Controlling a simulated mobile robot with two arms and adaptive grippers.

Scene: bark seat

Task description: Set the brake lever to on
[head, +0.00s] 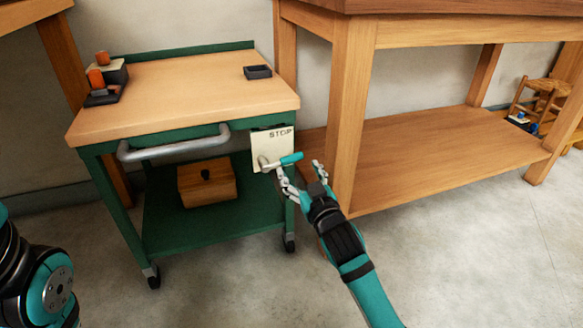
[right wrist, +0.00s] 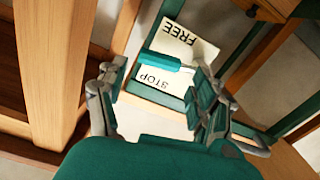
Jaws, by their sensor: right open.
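The brake lever (head: 291,158) has a teal handle and a grey pivot, on a cream plate (head: 268,147) at the cart's right front corner. The plate's upper part reads STOP in the head view. In the right wrist view the lever (right wrist: 160,60) lies across the plate (right wrist: 187,47), between the words STOP and FREE. My right gripper (head: 299,169) is open, just below the handle in the head view. In the right wrist view its fingers (right wrist: 158,77) stand on both sides of the handle; I cannot tell whether they touch it. My left gripper is out of view.
The green cart (head: 108,196) has a wooden top, a grey push bar (head: 172,144) and castors. A wooden box (head: 207,181) sits on its lower shelf. A wooden workbench (head: 349,110) stands close on the right. Open concrete floor (head: 440,260) lies in front.

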